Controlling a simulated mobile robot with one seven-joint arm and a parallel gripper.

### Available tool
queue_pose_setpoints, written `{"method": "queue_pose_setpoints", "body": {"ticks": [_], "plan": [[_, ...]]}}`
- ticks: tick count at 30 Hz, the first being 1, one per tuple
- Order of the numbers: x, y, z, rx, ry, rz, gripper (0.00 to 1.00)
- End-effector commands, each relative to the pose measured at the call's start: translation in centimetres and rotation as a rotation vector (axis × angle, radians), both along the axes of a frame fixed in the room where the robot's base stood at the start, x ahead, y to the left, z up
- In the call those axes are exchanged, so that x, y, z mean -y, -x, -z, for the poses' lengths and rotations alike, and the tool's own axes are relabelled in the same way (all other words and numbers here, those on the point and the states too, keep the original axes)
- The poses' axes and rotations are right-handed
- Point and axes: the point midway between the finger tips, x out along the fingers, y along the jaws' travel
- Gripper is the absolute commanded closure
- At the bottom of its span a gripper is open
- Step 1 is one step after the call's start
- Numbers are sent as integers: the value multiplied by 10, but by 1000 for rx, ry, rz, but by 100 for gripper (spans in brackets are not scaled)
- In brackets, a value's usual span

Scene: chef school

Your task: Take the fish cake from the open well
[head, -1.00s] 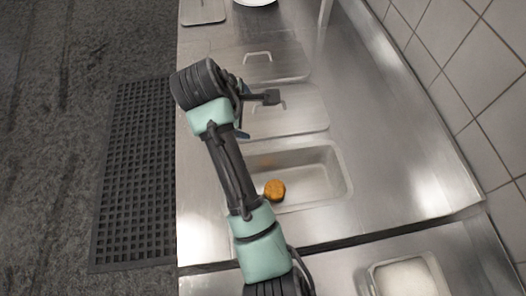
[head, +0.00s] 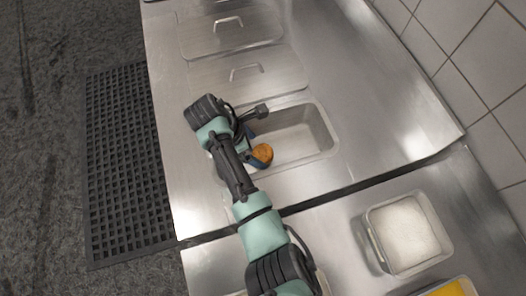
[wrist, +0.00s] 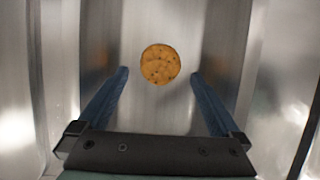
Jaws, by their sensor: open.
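The fish cake (head: 262,153) is a round, orange-brown patty with dark specks. In the wrist view the fish cake (wrist: 160,64) lies ahead of and between the lines of my two blue fingers. My gripper (wrist: 158,85) is open and empty, with clear space on both sides of the cake. In the head view my arm covers the left part of the well and most of the gripper.
Two steel lids with handles, a nearer lid (head: 270,75) and a farther lid (head: 215,38), cover wells beyond the open one. A container of white contents (head: 405,232) stands on the nearer counter at right. A tiled wall (head: 470,60) runs along the right. A black floor mat (head: 120,160) lies at left.

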Motion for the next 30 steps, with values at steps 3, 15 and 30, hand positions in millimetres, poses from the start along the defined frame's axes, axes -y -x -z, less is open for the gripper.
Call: {"method": "queue_pose_setpoints", "body": {"ticks": [3,15,30], "plan": [[11,-3,16,-3,1,2,0],[17,-5,32,1,0,0,0],[16,-5,32,1,0,0,83]]}}
